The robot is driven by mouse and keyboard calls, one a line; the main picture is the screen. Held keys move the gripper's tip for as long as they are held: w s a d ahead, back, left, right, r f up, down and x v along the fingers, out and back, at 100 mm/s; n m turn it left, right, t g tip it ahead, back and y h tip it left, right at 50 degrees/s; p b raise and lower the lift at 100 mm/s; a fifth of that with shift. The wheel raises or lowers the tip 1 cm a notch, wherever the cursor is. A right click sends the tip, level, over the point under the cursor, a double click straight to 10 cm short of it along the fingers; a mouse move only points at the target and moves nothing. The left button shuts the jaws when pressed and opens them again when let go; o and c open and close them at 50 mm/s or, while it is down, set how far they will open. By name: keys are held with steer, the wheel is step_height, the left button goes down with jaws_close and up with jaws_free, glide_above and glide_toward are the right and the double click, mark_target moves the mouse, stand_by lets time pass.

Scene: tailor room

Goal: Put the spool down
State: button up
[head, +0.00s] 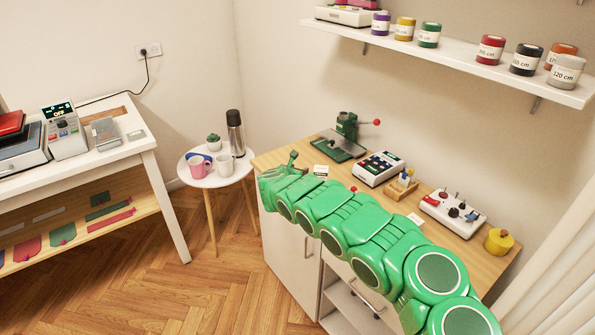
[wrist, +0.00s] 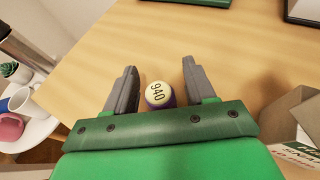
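The spool (wrist: 158,95) shows in the wrist view as a small purple-edged cylinder with a pale top marked "940". It appears to stand upright on the wooden cabinet top (wrist: 215,45). My gripper (wrist: 159,66) is open, with one grey finger on each side of the spool. A clear gap shows at the right finger and a narrower one at the left. In the head view, my green arm reaches along the cabinet top (head: 262,160) to its left end. I cannot make out the spool there.
A green hand press (head: 345,140), a white button box (head: 379,168) and another white device (head: 453,212) stand along the cabinet's back. A yellow container (head: 499,241) is at its right end. A round side table (head: 215,178) with mugs and a flask stands left. Several spools line the shelf (head: 455,55).

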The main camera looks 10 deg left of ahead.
steer(key=shift+r, duration=0.1)
steer(key=shift+r, duration=0.1)
steer(key=shift+v, duration=1.55)
steer(key=shift+s+a+r, duration=0.2)
steer(key=shift+s+r, duration=0.05)
steer(key=shift+s, duration=0.3)
steer(key=shift+v, duration=0.9)
steer(key=shift+s+a+r, duration=0.2)
steer(key=shift+s+r, duration=0.05)
steer(key=shift+s, duration=0.35)
steer(key=shift+s+r, duration=0.3)
steer(key=shift+s, duration=0.25)
steer(key=shift+v, duration=1.65)
steer(key=shift+f, duration=0.1)
